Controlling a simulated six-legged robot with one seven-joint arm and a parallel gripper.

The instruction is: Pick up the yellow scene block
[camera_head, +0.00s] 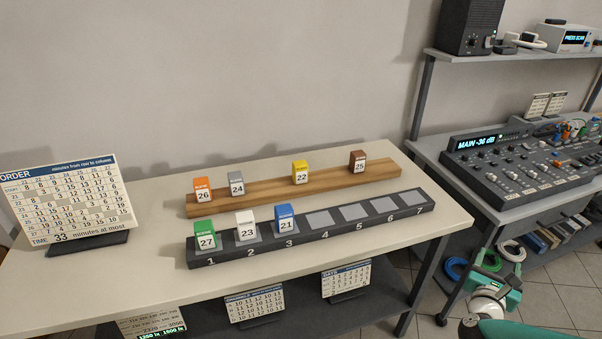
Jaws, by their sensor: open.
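The yellow scene block (300,172), with a white face numbered 22, stands upright on the wooden rail (265,191) at the back of the table. It sits between the grey block 24 (236,183) and the brown block 25 (358,161), apart from both. My gripper (497,262), green and white, is at the lower right, beyond the table's right end and well away from the yellow block. It is open and I see nothing in it; its fingertips are small and hard to make out.
An orange block 26 (202,189) stands at the rail's left end. In front, a dark numbered rack (330,234) holds green 27 (205,235), white 23 (246,225) and blue 21 (285,219) in slots 1 to 3; slots 4 to 7 are empty. A mixing desk (520,165) stands right.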

